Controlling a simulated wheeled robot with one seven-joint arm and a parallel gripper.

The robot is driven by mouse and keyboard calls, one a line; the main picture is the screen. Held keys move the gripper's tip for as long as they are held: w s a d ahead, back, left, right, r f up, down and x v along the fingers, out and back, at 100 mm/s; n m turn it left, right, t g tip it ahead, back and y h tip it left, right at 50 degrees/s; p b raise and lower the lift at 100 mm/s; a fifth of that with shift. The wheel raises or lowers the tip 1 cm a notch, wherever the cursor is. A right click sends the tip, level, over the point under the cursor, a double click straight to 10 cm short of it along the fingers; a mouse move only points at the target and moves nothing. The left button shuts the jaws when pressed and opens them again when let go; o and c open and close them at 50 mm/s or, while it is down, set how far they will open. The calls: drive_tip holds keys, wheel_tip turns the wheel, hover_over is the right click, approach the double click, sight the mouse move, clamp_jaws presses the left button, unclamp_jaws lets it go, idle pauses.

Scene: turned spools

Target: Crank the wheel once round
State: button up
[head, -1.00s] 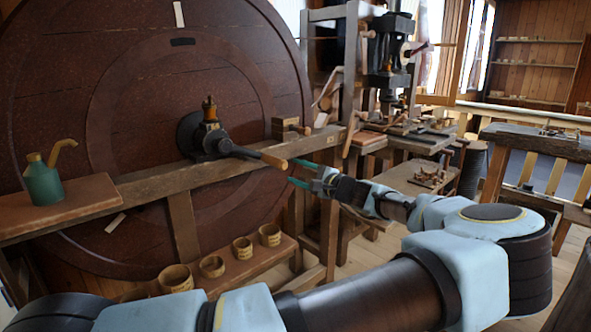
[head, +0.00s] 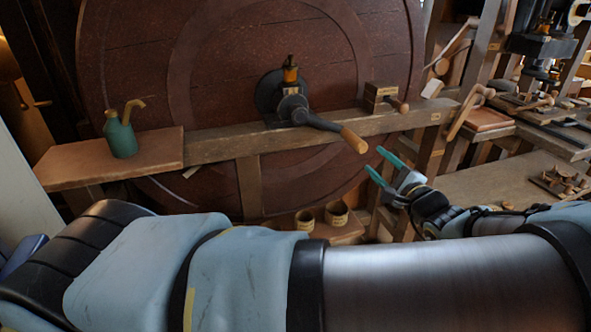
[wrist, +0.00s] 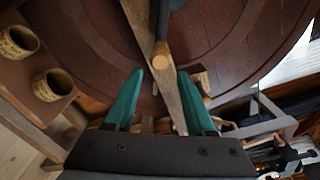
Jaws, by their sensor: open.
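The big round wheel (head: 130,60) is dark red-brown and stands upright behind a wooden rail. A dark hub (head: 285,95) sits at its middle, and a crank arm (head: 318,121) runs from it to the right, ending in a light wooden handle (head: 354,140). My gripper (head: 381,162) is open and empty, just below and right of the handle tip. In the wrist view the handle's round end (wrist: 160,61) shows ahead of the two teal fingers (wrist: 156,95), between their lines but beyond the tips. They do not appear to touch it.
The wooden rail (head: 215,150) runs behind and below the crank. A small block with a peg (head: 382,97) stands on it to the right. A green oil can (head: 121,135) stands on the left shelf. Benches fill the right.

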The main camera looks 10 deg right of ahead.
sight(354, 143)
drive_tip(key=shift+w+a+b, duration=0.15)
drive_tip(key=shift+w+b, duration=0.2)
drive_tip(key=shift+w, duration=1.45)
drive_tip(key=shift+w+a+b, duration=0.15)
drive_tip(key=shift+w+b, duration=0.25)
drive_tip(key=shift+w, duration=1.45)
drive_tip(key=shift+w+a+b, duration=0.15)
drive_tip(key=shift+w+b, duration=0.2)
drive_tip(key=shift+w, duration=1.45)
drive_tip(key=shift+w+a+f, duration=0.1)
drive_tip(key=shift+w+f, duration=0.1)
drive_tip(key=a+f+m+b, duration=0.2)
drive_tip(key=a+f+m, duration=0.6)
drive_tip(key=s+a+r+m+p, duration=0.2)
drive_tip(key=a+m+p, duration=0.9)
drive_tip(key=a+p, duration=0.2)
drive_tip(key=shift+a, duration=0.35)
drive_tip(key=shift+d+f, duration=0.1)
drive_tip(key=shift+d, duration=0.2)
